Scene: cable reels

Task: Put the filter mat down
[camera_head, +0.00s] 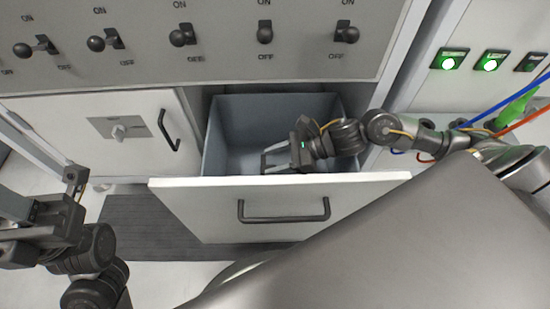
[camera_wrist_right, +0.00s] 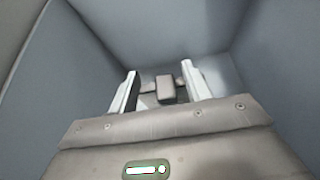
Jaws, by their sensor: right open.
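My right gripper (camera_head: 265,161) reaches into the open drawer (camera_head: 280,186) from the right, its two pale fingers apart. In the right wrist view the fingers (camera_wrist_right: 160,84) are spread, with the drawer's blue-grey walls around them. A small grey-brown block (camera_wrist_right: 166,88) shows between them; I cannot tell whether it is a loose thing or part of the gripper. I cannot make out a filter mat in either view. The part of the drawer floor under my right arm is hidden. My left gripper (camera_head: 72,190) is at the left edge, outside the drawer, and its jaws are unclear.
The drawer has a white front with a black handle (camera_head: 284,218). A closed white cabinet door (camera_head: 70,125) is to its left. A grey panel of black switches (camera_head: 265,32) is above. Blue and orange cables (camera_head: 525,118) are at the right. A dark ribbed mat (camera_head: 135,215) lies on the floor.

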